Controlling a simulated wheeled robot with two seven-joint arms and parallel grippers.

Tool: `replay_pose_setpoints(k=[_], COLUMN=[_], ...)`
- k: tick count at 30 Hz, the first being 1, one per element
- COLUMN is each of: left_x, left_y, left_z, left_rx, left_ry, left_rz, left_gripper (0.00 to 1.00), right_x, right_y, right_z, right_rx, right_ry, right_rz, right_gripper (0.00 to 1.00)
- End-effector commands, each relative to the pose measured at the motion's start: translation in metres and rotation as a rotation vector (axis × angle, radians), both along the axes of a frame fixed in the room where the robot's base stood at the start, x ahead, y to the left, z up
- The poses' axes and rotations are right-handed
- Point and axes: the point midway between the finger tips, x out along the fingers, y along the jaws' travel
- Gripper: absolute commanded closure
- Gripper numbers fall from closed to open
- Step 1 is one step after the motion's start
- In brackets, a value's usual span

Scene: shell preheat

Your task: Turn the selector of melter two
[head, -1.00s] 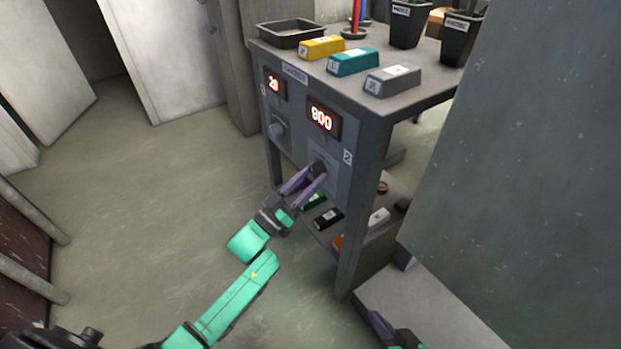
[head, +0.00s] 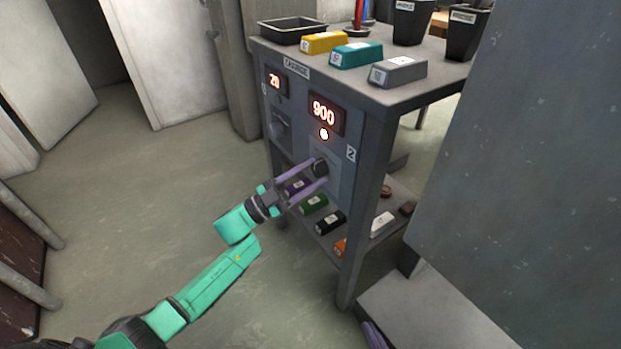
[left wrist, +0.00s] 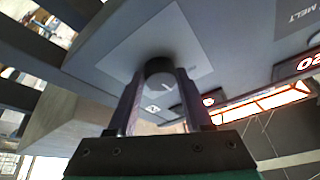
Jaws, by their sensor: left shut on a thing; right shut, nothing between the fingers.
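The selector knob of melter two (head: 321,167) is dark and round, on the cabinet's front panel below a red 900 display (head: 326,113). A small lamp (head: 324,134) glows between display and knob, and a plate marked 2 (head: 351,154) is at the right. My left gripper (head: 318,176) is shut on this knob, one purple finger on each side. In the left wrist view the knob (left wrist: 160,73) sits between the fingertips, with a pale mark on its face. My right gripper (head: 373,335) shows only as a purple finger at the bottom edge, away from the cabinet.
The other melter's knob (head: 281,124) is left of mine, under a display reading 20 (head: 277,82). Coloured blocks and a black tray (head: 291,29) stand on top. Several blocks lie on the lower shelf beneath my left gripper. A large grey surface (head: 530,170) fills the right.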

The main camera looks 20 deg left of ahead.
Motion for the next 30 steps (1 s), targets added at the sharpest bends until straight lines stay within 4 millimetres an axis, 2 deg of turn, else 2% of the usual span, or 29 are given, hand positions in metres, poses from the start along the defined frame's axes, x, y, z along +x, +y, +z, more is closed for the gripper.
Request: replay_pose_setpoints(k=[18, 19, 21, 30], left_x=[0.0005, 0.0005, 0.0005, 0.0], left_y=[0.0009, 0.0009, 0.0009, 0.0011], left_z=[-0.0009, -0.0009, -0.0007, -0.0003], left_rx=[0.045, 0.044, 0.044, 0.043], left_ry=[-0.033, -0.032, -0.032, -0.034], left_rz=[0.002, 0.001, 0.001, 0.0], left_gripper=[1.0, 0.42, 0.2, 0.2], right_x=[0.0003, 0.0003, 0.0004, 0.0004], right_y=[0.0007, 0.0007, 0.0007, 0.001], right_z=[-0.0025, -0.0025, -0.0025, -0.0022], right_rx=[0.004, 0.005, 0.005, 0.005], right_ry=[-0.006, -0.005, -0.005, -0.005], right_rz=[-0.002, -0.002, -0.002, -0.003], right_gripper=[1.0, 1.0, 1.0, 1.0])
